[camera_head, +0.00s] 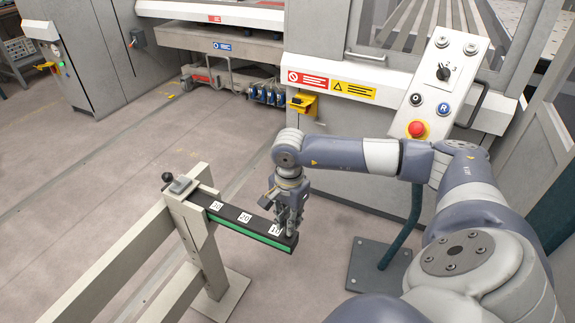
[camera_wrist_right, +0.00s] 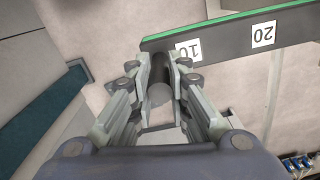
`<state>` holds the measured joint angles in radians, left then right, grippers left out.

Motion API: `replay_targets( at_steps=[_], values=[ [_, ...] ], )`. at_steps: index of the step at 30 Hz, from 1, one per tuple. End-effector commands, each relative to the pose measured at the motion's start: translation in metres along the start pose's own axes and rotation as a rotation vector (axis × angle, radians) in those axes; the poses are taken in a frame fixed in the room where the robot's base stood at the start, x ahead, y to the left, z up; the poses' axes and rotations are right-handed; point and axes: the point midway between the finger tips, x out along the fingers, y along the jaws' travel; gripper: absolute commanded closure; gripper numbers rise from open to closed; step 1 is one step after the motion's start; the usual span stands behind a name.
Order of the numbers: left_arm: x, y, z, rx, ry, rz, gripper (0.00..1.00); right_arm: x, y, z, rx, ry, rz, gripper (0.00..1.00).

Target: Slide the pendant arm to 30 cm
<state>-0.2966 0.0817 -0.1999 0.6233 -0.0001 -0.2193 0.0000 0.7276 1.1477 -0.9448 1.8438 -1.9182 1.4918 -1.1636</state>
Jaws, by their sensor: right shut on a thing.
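The pendant arm (camera_head: 258,236) is a black bar with a green strip along its side and white labels reading 10, 20 and 30. It sticks out from a beige stand's clamp (camera_head: 180,187), with the 30 label closest to the clamp and the 10 label close to the free end. A small lever with a black ball (camera_head: 167,177) sits on the clamp. My right gripper (camera_head: 287,224) points down at the free end. In the right wrist view its fingers are shut on a dark round peg (camera_wrist_right: 160,94) beside the 10 label. My left gripper is out of view.
A beige rail (camera_head: 120,262) runs from the stand to the lower left. A control panel (camera_head: 438,88) with a red button stands right, above a teal post on a dark floor plate (camera_head: 368,268). The machine front is behind. The floor left of the stand is clear.

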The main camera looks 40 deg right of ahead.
Motion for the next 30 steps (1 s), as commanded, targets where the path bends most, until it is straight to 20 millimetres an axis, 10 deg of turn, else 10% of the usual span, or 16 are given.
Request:
replay_targets(
  at_steps=[6, 23, 30],
  values=[
    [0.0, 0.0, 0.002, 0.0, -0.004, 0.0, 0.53, 0.001, 0.003, -0.002, 0.002, 0.005, 0.012, 0.62],
    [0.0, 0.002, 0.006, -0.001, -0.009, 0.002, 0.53, -0.001, 0.001, -0.002, 0.001, 0.003, 0.005, 0.62],
    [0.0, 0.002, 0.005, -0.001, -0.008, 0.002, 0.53, -0.034, 0.0, -0.002, 0.002, 0.005, 0.001, 0.62]
  ],
)
